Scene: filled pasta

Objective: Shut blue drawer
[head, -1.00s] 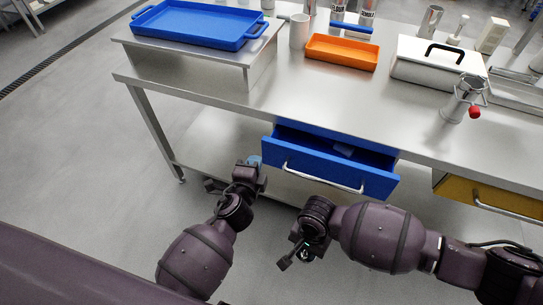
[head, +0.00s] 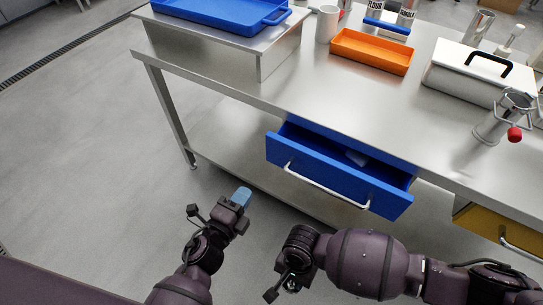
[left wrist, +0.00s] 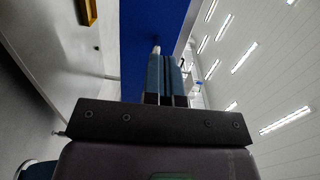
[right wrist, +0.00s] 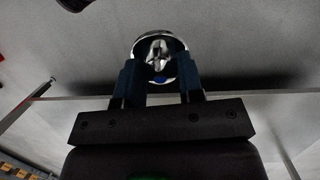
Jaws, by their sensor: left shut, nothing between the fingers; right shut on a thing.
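The blue drawer (head: 335,178) stands pulled open under the steel table, with a bar handle (head: 325,187) across its front and a small pale item (head: 356,158) inside. My left gripper (head: 241,196) is shut and empty, in front of and below the drawer's left end, apart from it in the head view. In the left wrist view the blue drawer front (left wrist: 145,30) is beyond the shut fingers (left wrist: 166,78). My right gripper (head: 290,284) points down in front of the drawer. It is shut on a round shiny metal thing (right wrist: 160,52), mostly hidden in the head view.
The steel table (head: 300,95) carries an orange tray (head: 372,52), a blue tray (head: 225,22) on a raised stand, a white lidded box (head: 465,73) and a metal cylinder with a red knob (head: 514,134). A yellow drawer (head: 500,226) is at right. Floor at left is clear.

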